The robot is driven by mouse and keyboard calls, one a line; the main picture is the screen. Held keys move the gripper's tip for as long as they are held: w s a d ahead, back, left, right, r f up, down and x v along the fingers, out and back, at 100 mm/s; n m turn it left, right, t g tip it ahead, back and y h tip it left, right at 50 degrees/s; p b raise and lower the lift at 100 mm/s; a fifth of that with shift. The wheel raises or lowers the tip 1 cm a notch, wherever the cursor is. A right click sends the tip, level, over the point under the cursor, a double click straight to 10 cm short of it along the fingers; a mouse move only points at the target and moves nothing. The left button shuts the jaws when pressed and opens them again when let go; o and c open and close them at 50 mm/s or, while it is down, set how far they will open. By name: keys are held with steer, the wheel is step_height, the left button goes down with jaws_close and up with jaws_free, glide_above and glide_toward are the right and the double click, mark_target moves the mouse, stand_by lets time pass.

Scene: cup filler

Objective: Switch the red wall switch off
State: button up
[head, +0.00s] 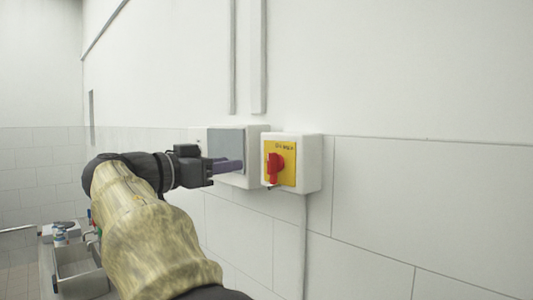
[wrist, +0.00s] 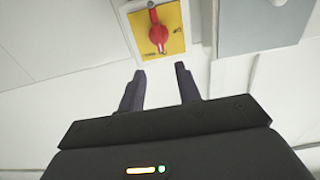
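The red wall switch (head: 274,168) is a red rotary knob on a yellow plate (head: 288,178), set on a white box on the wall. In the wrist view the red knob (wrist: 157,33) lies at the top, just beyond my fingertips and a little right of their left finger. My gripper (head: 240,166) is left of the switch in the head view, pointing towards the wall. In the wrist view my gripper (wrist: 160,72) has its two fingers apart with nothing between them. The fingers do not appear to touch the knob.
A grey-fronted box (head: 227,146) is mounted on the wall beside the switch, partly behind my gripper in the head view. Conduits (head: 259,60) run up the wall. The wall right of the switch is clear.

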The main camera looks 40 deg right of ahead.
mark_target(268, 158)
steer(key=d+p, duration=0.1)
steer(key=d, duration=0.2)
steer(key=d+p, duration=0.2)
steer(key=d, duration=0.2)
steer(key=w+d+p, duration=0.1)
steer(key=d+p, duration=0.1)
steer(key=d, duration=0.2)
steer(key=shift+d+r, duration=0.15)
steer(key=shift+d, duration=0.35)
steer(key=shift+f, duration=0.2)
jaws_close()
